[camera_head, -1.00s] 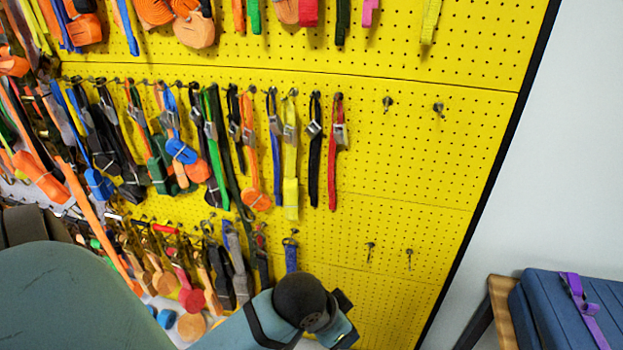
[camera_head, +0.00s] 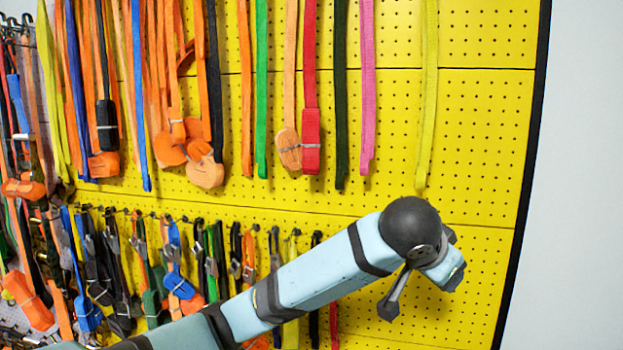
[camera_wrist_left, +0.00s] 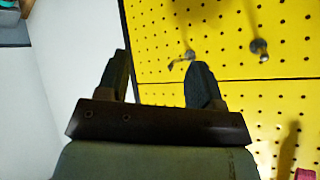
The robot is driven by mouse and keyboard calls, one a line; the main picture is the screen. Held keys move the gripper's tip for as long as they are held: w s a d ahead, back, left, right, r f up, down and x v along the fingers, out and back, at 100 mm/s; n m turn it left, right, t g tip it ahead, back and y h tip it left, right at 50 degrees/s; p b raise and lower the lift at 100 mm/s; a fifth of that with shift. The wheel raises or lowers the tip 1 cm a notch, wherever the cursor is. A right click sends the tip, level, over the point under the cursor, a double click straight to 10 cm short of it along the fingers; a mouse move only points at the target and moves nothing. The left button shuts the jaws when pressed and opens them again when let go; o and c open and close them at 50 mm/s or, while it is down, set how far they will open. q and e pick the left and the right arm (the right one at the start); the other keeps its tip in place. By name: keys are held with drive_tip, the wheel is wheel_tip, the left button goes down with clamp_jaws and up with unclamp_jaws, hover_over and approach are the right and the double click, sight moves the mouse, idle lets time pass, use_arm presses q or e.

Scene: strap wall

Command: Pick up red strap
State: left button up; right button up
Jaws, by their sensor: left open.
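One red strap (camera_head: 311,85) hangs in the upper row of the yellow pegboard in the head view, between an orange and a dark green strap. A second red strap (camera_head: 333,325) hangs in the lower row; my left arm hides its upper part. My left gripper (camera_head: 424,288) is in front of the board, to the right of both. In the left wrist view my gripper (camera_wrist_left: 157,72) is open, with nothing between its fingers. A small red piece (camera_wrist_left: 305,174), perhaps a strap, shows at the bottom right corner there.
The yellow pegboard (camera_head: 480,150) has a black right edge, then a pale wall (camera_head: 585,180). Straps of several colours crowd its left. A yellow strap (camera_head: 428,90) hangs above my gripper. A bare metal hook (camera_wrist_left: 259,46) sticks out right of my fingers in the wrist view.

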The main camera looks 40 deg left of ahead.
use_arm(q)
drive_tip(key=a+r+n+t+y, duration=0.15)
drive_tip(key=a+r, duration=0.25)
drive_tip(key=r, duration=0.8)
drive_tip(key=a+r+n+y, duration=0.2)
drive_tip(key=a+r, duration=0.3)
drive_tip(key=r, duration=0.6)
drive_tip(key=n+y, duration=0.3)
drive_tip(key=n, duration=0.3)
approach(309, 37)
drive_tip(key=shift+t+h, duration=0.25)
drive_tip(key=shift+t, duration=0.1)
drive_tip(key=shift+s+a+x, duration=0.1)
drive_tip(key=shift+a+x, duration=0.05)
drive_tip(key=shift+x, duration=1.05)
drive_tip(key=shift+s+a+x, duration=0.1)
drive_tip(key=shift+x, duration=1.15)
drive_tip(key=shift+s+a+x, duration=0.1)
drive_tip(key=shift+a+x, duration=0.05)
drive_tip(key=shift+x, duration=1.05)
drive_tip(key=shift+w+a+f+p, duration=0.1)
drive_tip(key=shift+w+f+p, duration=0.25)
drive_tip(key=shift+w, duration=0.25)
drive_tip(key=x, duration=0.2)
drive_tip(key=p+x, duration=0.1)
drive_tip(key=x, duration=0.1)
drive_tip(key=shift+w+d, duration=0.1)
drive_tip(key=shift+d, duration=0.15)
drive_tip(key=shift+a, duration=0.1)
